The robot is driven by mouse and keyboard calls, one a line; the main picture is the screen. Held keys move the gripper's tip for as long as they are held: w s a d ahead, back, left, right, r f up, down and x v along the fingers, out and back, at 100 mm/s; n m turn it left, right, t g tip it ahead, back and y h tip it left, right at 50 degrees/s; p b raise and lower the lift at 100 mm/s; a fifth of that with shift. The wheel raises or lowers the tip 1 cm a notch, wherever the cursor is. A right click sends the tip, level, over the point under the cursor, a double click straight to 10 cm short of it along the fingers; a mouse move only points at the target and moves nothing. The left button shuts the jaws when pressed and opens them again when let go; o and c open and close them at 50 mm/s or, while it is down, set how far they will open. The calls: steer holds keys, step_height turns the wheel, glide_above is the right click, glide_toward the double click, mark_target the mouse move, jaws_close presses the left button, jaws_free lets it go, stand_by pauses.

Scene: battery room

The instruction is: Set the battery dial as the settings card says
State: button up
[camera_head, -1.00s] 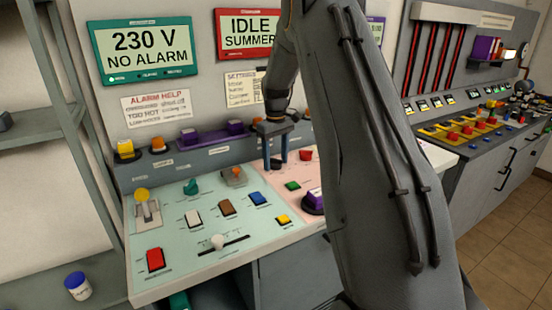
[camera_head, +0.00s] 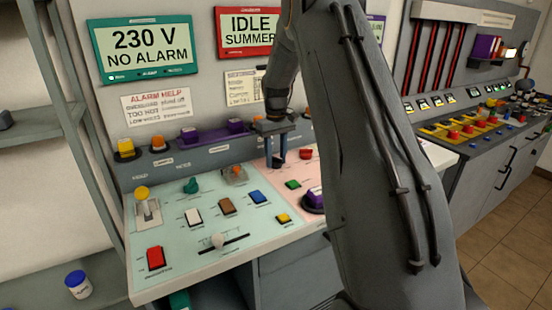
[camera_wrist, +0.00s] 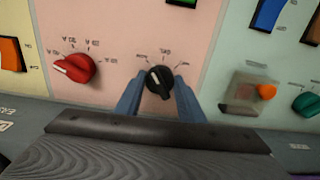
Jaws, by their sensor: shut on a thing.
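A black dial (camera_wrist: 160,82) with a white pointer mark sits on the pink panel (camera_wrist: 195,20) in the wrist view; the small labels around it are too small to read. My gripper (camera_wrist: 158,98) has its two blue fingers on either side of this dial, shut on it.
A red dial (camera_wrist: 75,68) sits beside the black one; a covered orange-tipped switch (camera_wrist: 250,93) is on the other side. Wall displays include a 230 V screen (camera_head: 143,45).

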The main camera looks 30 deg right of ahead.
mark_target(276, 158)
steer(key=m, duration=0.6)
steer(key=shift+w+r+m, duration=0.1)
steer(key=shift+m, duration=0.3)
stand_by(0.4)
steer(key=o, duration=1)
steer(key=shift+o, duration=0.2)
steer(key=shift+r+b, duration=1.05)
steer(key=shift+r, duration=2.85)
